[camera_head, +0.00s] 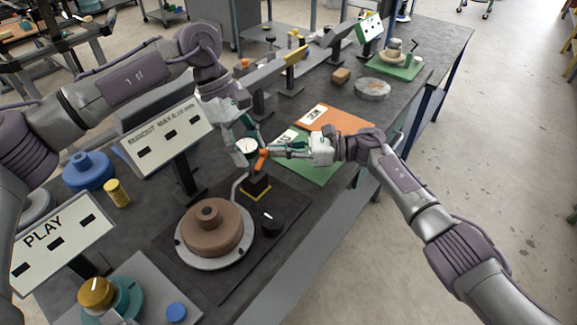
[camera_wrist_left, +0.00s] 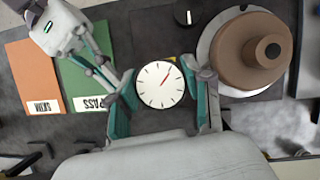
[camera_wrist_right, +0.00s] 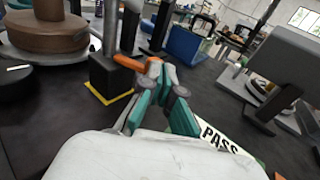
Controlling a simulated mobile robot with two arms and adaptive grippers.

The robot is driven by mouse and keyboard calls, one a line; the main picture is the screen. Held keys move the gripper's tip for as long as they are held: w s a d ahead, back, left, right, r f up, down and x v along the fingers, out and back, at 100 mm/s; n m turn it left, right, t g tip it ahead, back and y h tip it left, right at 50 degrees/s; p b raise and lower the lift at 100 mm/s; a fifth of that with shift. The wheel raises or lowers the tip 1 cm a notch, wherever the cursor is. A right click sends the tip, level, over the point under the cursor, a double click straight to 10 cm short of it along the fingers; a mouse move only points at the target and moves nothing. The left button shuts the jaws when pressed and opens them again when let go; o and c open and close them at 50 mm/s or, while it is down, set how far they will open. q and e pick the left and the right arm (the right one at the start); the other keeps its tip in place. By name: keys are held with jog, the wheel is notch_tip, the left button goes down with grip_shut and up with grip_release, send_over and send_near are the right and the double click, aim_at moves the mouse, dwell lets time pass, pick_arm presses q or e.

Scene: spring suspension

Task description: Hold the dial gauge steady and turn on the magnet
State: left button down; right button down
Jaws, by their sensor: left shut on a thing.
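In the head view the gauge (camera_head: 246,146) is above the magnet base (camera_head: 256,185), a black block with a yellow bottom edge. An orange lever (camera_head: 262,159) shows by the base. My right gripper (camera_head: 275,153) reaches in from the right. In the right wrist view its fingertips (camera_wrist_right: 160,75) are together at the end of the orange lever (camera_wrist_right: 128,63) and appear to touch it.
A brown stepped disc (camera_head: 212,228) on a grey plate stands beside the base, with a black knob (camera_head: 271,223) on the dark mat. A green PASS mat (camera_head: 322,168) and an orange mat (camera_head: 338,121) lie beyond. A sign (camera_head: 166,138) stands left of my left gripper.

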jog(key=shift+d, duration=0.15)
jog(key=w+d, duration=0.1)
jog(key=d, duration=0.3)
jog(key=w+d, duration=0.1)
jog(key=d, duration=0.4)
jog(key=w+d, duration=0.1)
jog(key=d, duration=0.3)
jog(key=shift+w+d+r, duration=0.15)
jog(key=shift+d+r, duration=0.05)
jog(key=shift+r, duration=0.2)
pick_arm(q)
jog(key=shift+c, duration=2)
grip_release()
